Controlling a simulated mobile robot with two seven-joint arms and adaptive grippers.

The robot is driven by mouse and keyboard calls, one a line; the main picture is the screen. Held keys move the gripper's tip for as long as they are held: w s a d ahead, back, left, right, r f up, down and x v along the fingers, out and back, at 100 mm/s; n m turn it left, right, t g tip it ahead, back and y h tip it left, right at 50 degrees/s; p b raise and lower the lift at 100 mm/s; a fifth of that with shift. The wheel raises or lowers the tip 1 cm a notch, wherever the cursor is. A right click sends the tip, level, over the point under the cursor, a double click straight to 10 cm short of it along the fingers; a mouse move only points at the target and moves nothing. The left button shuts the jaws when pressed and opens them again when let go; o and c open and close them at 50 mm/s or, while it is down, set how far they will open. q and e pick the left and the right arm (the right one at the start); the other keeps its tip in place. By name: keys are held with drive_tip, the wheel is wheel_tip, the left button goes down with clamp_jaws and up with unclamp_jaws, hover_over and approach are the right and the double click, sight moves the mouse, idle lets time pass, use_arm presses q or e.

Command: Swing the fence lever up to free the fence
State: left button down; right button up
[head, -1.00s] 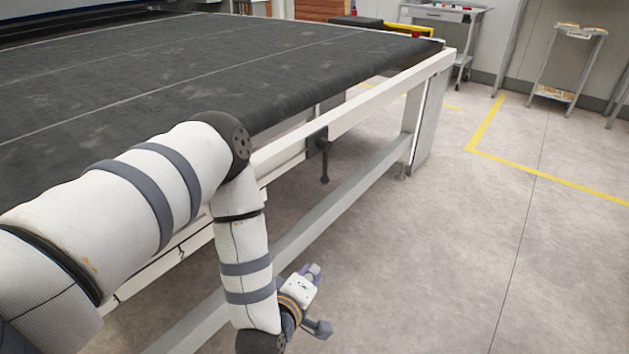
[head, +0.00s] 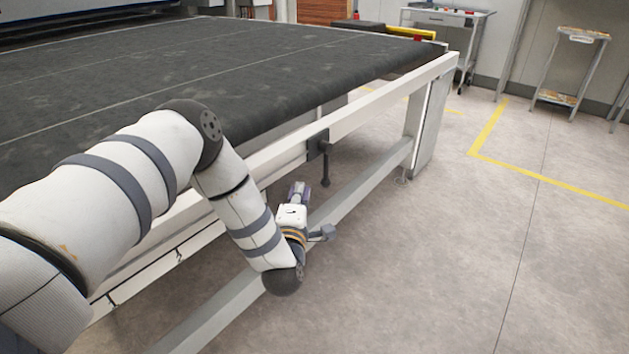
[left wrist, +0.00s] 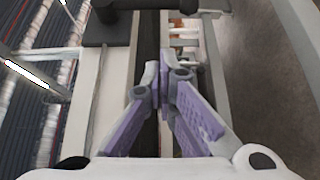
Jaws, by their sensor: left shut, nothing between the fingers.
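The fence lever (head: 325,168) is a black handle hanging down from a dark bracket on the white rail at the conveyor's side. My left gripper (head: 299,188) is shut and empty, a little left of and below the lever in the head view, pointing up. In the left wrist view the purple fingers (left wrist: 164,78) meet in the middle. A black bar and plate (left wrist: 108,28), likely the lever and its bracket, show at the top there, ahead of the fingertips and apart from them. My right gripper is out of view.
The dark conveyor belt (head: 200,80) fills the left. A white lower beam (head: 365,185) runs under the rail (head: 375,106) to a leg (head: 428,125). The floor (head: 470,250) at right is clear. A cart and a stand (head: 570,70) are far back.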

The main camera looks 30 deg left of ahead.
sight(325, 165)
use_arm(q)
drive_tip(key=w, duration=0.6)
drive_tip(key=shift+b, duration=0.3)
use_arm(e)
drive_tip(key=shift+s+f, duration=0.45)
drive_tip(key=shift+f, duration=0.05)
use_arm(q)
drive_tip(key=shift+f, duration=0.1)
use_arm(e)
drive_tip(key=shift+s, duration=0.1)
